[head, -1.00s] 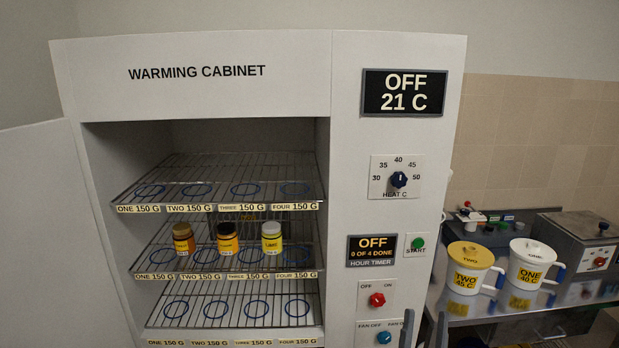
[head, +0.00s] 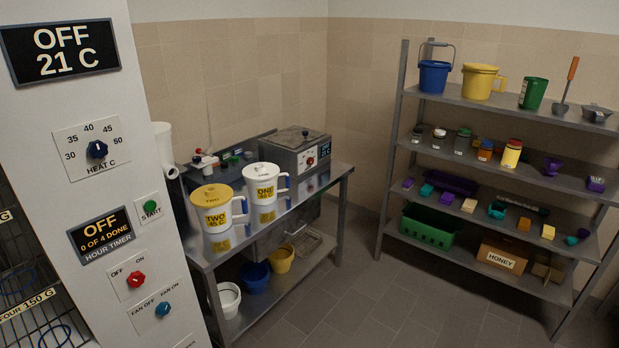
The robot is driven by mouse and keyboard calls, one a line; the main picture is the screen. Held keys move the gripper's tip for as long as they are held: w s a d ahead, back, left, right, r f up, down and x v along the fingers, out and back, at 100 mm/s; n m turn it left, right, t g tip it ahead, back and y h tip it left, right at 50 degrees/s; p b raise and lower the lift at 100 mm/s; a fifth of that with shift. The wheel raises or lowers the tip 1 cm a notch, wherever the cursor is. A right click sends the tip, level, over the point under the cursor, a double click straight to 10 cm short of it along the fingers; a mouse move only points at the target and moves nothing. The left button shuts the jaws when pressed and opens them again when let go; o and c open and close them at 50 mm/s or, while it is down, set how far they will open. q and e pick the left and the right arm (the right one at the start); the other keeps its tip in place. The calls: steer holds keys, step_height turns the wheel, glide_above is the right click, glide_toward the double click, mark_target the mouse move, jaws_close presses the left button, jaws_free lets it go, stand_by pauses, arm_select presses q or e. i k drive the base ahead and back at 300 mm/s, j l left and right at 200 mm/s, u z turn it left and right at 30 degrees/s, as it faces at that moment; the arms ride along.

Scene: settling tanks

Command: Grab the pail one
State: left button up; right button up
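A white lidded pail labelled ONE 40 C (head: 264,182) stands upright on the steel table, with a blue-marked handle on its right side. Next to it, nearer me, stands a similar pail labelled TWO 45 C (head: 211,203) with a yellow lid. A blue bucket with a raised bail handle (head: 434,77) stands on the top shelf of the rack. Neither of my grippers shows in the head view.
The warming cabinet (head: 153,232) takes up the left side. A loaded grey rack (head: 552,116) stands at the right. The floor (head: 400,305) between is clear.

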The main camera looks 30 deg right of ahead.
mark_target(264, 192)
steer(key=z, duration=0.75)
steer(key=u, duration=0.25)
steer(key=i+l+u, duration=0.85)
steer(key=i+l, duration=0.45)
steer(key=l, duration=0.3)
steer(key=i+l+u, duration=0.1)
steer(key=i+l, duration=0.35)
steer(key=l, duration=0.25)
steer(key=i+l, duration=0.2)
steer(key=l, duration=0.2)
